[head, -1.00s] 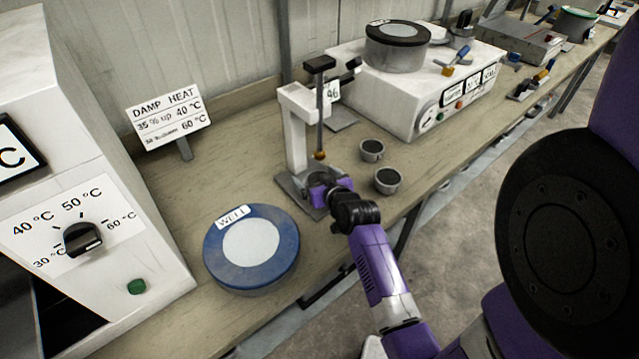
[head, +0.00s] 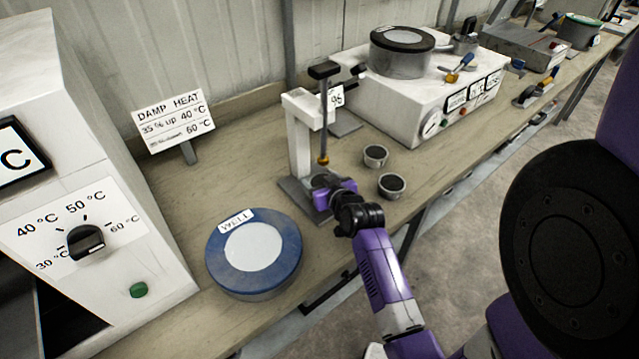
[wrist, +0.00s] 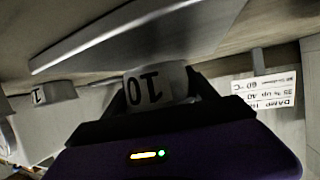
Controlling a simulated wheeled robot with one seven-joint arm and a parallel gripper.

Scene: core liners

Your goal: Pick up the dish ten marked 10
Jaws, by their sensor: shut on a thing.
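The dish marked 10 (wrist: 155,86) is a small pale cup, its label upside down in the wrist view. My gripper (wrist: 157,98) is shut on it, with a dark finger on each side. In the head view my gripper (head: 326,190) is at the foot of a white press stand (head: 298,150), over its grey base plate (head: 297,195). The plunger rod (head: 323,130) hangs just above. The dish is mostly hidden there by the gripper. I cannot tell whether it touches the plate.
Two small grey dishes, one behind (head: 375,156) and one nearer (head: 391,185), stand right of the stand. A damp heat sign (head: 174,122) and a white oven (head: 95,190) are left. A white instrument (head: 420,115) is behind.

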